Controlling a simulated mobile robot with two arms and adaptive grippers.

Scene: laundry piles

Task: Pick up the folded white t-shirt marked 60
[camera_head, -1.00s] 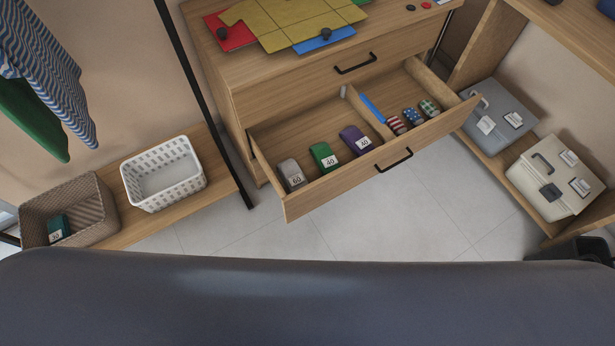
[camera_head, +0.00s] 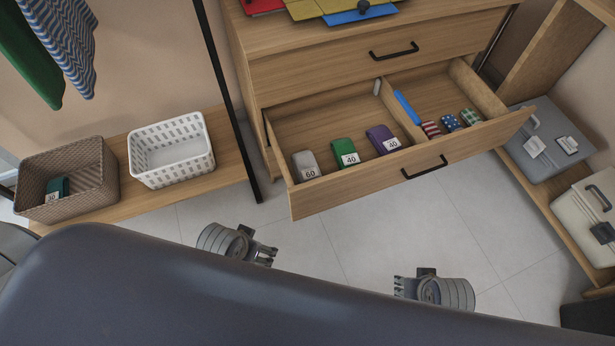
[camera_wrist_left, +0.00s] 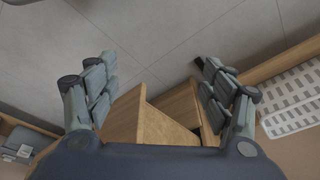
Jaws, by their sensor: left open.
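The folded white t-shirt marked 60 (camera_head: 305,161) looks pale grey and lies at the left front of the open drawer's left compartment (camera_head: 328,123). My left gripper (camera_head: 268,252) is low in the head view, in front of and below the drawer, apart from the shirt. In the left wrist view its fingers (camera_wrist_left: 158,92) are spread wide with nothing between them; a wooden corner (camera_wrist_left: 160,125) shows beyond, and the shirt is not visible there. My right gripper (camera_head: 403,286) is further right, over the floor, apart from the drawer; its finger opening is unclear.
A green item marked 40 (camera_head: 344,151) and a purple one (camera_head: 380,137) lie right of the shirt. A white basket (camera_head: 172,152) and brown basket (camera_head: 66,178) stand left.

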